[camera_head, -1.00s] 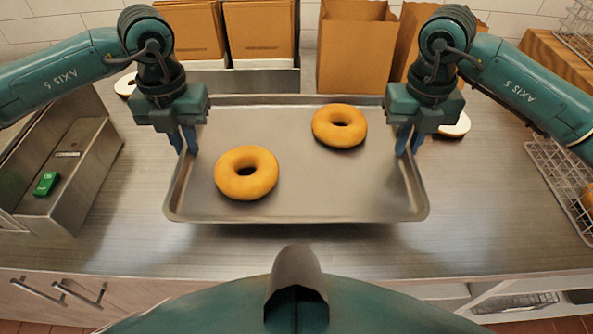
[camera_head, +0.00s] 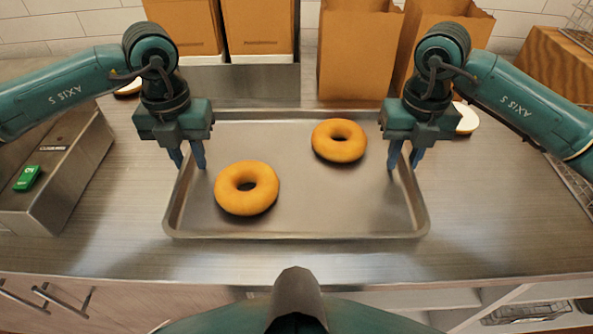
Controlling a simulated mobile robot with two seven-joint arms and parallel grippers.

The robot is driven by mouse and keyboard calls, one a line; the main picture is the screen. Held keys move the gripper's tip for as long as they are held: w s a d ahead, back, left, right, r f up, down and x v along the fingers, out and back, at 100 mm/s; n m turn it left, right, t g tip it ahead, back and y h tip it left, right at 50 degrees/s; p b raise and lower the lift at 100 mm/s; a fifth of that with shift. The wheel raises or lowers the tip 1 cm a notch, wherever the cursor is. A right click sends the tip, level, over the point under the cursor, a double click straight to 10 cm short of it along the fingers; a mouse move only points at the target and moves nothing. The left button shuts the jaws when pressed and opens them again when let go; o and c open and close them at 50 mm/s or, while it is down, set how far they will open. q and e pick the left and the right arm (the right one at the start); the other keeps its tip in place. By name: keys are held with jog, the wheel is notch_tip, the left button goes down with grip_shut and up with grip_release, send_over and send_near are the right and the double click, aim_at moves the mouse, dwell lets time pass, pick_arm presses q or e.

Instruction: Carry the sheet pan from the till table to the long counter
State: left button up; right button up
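The sheet pan (camera_head: 300,226) is a grey metal tray that appears to lie flat on a metal-topped counter (camera_head: 300,262). It bears two orange-brown bagels, one at front left (camera_head: 247,202) and one at back right (camera_head: 339,152). My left gripper (camera_head: 187,162) is at the pan's left rim, with its blue fingers spread on either side of it. My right gripper (camera_head: 404,162) is at the right rim in the same way. Both look open. The exact contact between fingers and rim cannot be told. The pan's back corners are partly hidden by the grippers.
Brown paper bags (camera_head: 356,55) and cardboard boxes (camera_head: 261,25) stand behind the pan. A metal box with a green item (camera_head: 27,178) is at the left. A wire basket (camera_head: 574,178) is at the right edge. Bare counter lies in front and on both sides.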

pick_arm(q)
jog(key=shift+o, duration=1.1)
jog(key=shift+r, duration=0.1)
pick_arm(e)
jog(key=shift+o, duration=1.1)
jog(key=shift+r, duration=0.1)
pick_arm(q)
jog(key=shift+a+r, duration=0.1)
pick_arm(e)
jog(key=shift+d, duration=0.1)
jog(key=shift+r, duration=0.25)
pick_arm(q)
notch_tip(320, 180, up, 12)
pick_arm(e)
notch_tip(320, 180, up, 11)
jog(key=shift+r, duration=0.2)
